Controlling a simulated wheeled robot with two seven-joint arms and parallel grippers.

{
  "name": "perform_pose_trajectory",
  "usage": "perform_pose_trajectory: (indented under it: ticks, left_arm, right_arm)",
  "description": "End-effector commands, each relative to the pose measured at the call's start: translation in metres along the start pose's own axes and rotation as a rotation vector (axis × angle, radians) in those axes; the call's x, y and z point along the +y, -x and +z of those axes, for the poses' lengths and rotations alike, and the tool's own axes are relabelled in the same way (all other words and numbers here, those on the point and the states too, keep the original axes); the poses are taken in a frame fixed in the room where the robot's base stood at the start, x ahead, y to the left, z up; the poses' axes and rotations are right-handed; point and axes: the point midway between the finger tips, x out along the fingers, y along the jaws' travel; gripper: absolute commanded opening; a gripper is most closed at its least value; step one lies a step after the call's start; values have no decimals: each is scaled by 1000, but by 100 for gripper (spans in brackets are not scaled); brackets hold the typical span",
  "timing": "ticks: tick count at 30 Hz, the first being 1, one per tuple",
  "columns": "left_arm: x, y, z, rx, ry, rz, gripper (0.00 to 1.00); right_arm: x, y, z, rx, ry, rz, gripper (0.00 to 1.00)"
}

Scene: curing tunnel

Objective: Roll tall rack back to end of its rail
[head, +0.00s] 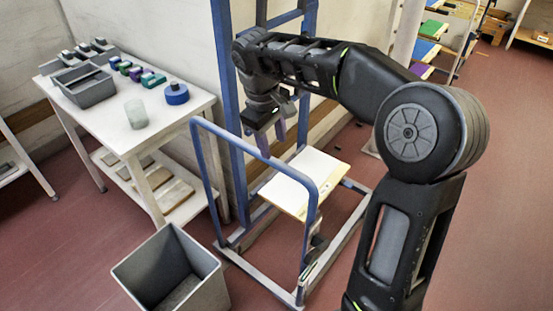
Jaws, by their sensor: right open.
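A tall blue rack stands against the wall in the middle, with two high uprights (229,90), a lower blue hoop rail (245,150) at its front and a pale base frame on the floor. A flat cream board (303,180) lies on it at low height. My right arm reaches in from the right across the rack's top. My right gripper (272,138) points down, open, between the uprights and the hoop rail, above the board. One finger appears close to the hoop rail; I cannot tell whether it touches. No floor rail shows clearly. My left gripper is not in view.
A white table (125,130) at left holds a grey bin (84,86), small coloured blocks, a blue roll (176,94) and a clear cup (136,113). A grey open bin (172,270) stands on the floor in front. Another shelf rack (432,30) stands at the back right. Red floor is clear at right.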

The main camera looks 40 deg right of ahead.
Motion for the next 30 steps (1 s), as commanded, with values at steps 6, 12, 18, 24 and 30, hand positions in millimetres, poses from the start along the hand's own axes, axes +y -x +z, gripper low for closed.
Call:
perform_pose_trajectory:
  ticks: [6,12,18,24,30]
  left_arm:
    - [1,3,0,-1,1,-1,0]
    - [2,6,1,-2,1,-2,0]
    - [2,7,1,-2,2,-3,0]
    - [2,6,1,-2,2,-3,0]
    - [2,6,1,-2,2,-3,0]
  right_arm:
    - [0,-28,1,-5,0,-2,44]
    - [0,-59,1,-4,0,-2,44]
    - [0,-73,0,-1,0,-1,44]
    - [0,-74,0,0,0,-1,44]
    - [0,-73,0,0,0,-1,31]
